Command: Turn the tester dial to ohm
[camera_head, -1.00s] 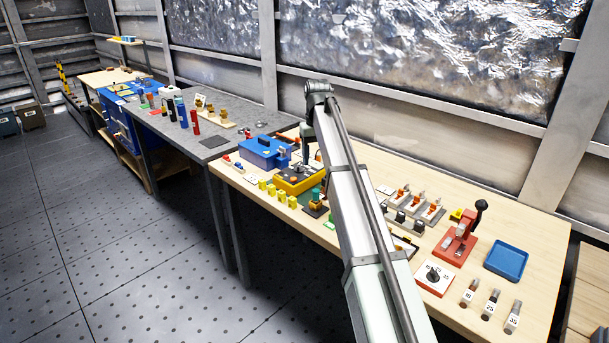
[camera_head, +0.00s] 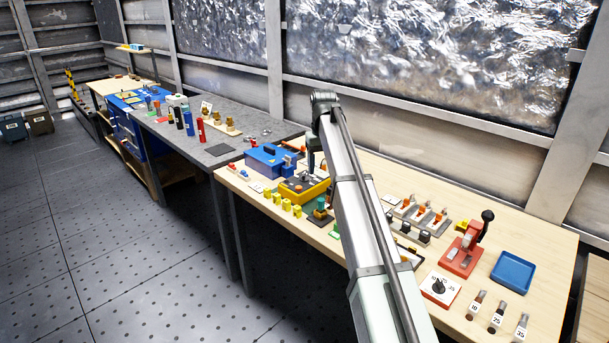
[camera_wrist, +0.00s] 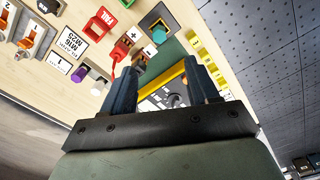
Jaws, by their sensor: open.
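The tester is a yellow-framed box with a dark grey top (camera_head: 322,193) on the wooden bench in the head view. In the wrist view its yellow edge and grey face (camera_wrist: 150,103) show between and behind my fingers. A dark round part on that face (camera_wrist: 174,100), perhaps the dial, lies between the fingers; its marks and pointer are too small to read. My gripper (camera_wrist: 162,68) is open with nothing seen between its fingertips. In the head view it is a dark shape over the tester, partly hidden by my arm; I cannot tell if it touches.
A blue box (camera_head: 268,158) stands behind and left of the tester. Several yellow blocks (camera_head: 285,204) line the bench's front edge. In the wrist view, a red plug piece (camera_wrist: 117,54) and a red FAIL block (camera_wrist: 100,24) lie near the fingers. A blue tray (camera_head: 512,272) is far right.

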